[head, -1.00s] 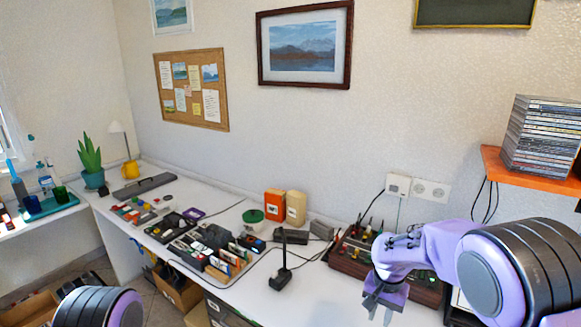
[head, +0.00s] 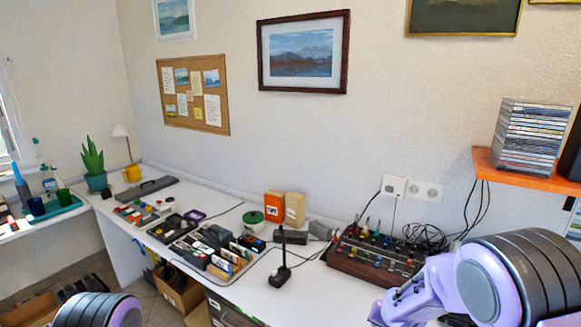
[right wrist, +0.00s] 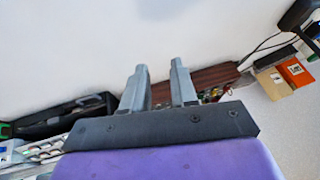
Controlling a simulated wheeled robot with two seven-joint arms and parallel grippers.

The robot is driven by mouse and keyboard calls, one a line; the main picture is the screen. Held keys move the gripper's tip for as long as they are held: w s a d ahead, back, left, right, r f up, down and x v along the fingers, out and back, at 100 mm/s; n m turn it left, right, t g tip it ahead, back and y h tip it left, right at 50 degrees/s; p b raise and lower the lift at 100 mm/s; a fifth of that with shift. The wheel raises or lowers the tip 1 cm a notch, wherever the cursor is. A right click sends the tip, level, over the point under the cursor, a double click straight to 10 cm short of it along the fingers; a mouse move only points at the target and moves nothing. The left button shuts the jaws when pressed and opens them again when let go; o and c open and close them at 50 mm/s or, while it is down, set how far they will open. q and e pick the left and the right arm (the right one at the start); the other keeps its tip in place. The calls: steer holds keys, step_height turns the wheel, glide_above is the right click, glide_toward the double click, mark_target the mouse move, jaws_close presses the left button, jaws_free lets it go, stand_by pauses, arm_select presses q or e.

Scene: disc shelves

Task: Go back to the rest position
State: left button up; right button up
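My right arm comes in from the right in the head view, low over the right end of the white desk, with its gripper cut off by the bottom edge. In the right wrist view my right gripper (right wrist: 159,85) shows two grey fingers with a gap between them and nothing held. Beyond the fingers lies a dark red-brown box with knobs (right wrist: 195,82), which also shows on the desk in the head view (head: 372,256). Of my left arm only a rounded purple and dark joint shows at the bottom left of the head view. My left gripper is out of view.
The white desk (head: 325,300) carries a black microphone (head: 281,272), an orange box (head: 274,206) and trays of small items (head: 205,248). An orange shelf (head: 520,172) with a stack of disc cases (head: 530,135) is at the right, above my right arm.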

steer(key=shift+t+h, duration=0.5)
steer(key=shift+h, duration=0.1)
steer(key=s+d+f, duration=0.1)
steer(key=s+f, duration=0.1)
steer(key=f, duration=0.1)
steer(key=s+d+f, duration=0.1)
steer(key=s+f, duration=0.2)
steer(key=s+d+f+b, duration=0.1)
steer(key=s+f, duration=0.2)
steer(key=shift+s+d, duration=0.1)
steer(key=s+d+f+g+b, duration=0.1)
steer(key=s+f, duration=0.2)
steer(key=s, duration=0.7)
steer(key=s+f+g+h+b, duration=0.1)
steer(key=s+f, duration=0.3)
steer(key=s, duration=0.5)
steer(key=s+d+f+g+b, duration=0.1)
steer(key=s+f, duration=0.2)
steer(key=s, duration=0.7)
steer(key=shift+s+d+f+m+g, duration=0.3)
steer(key=shift+d+f, duration=0.05)
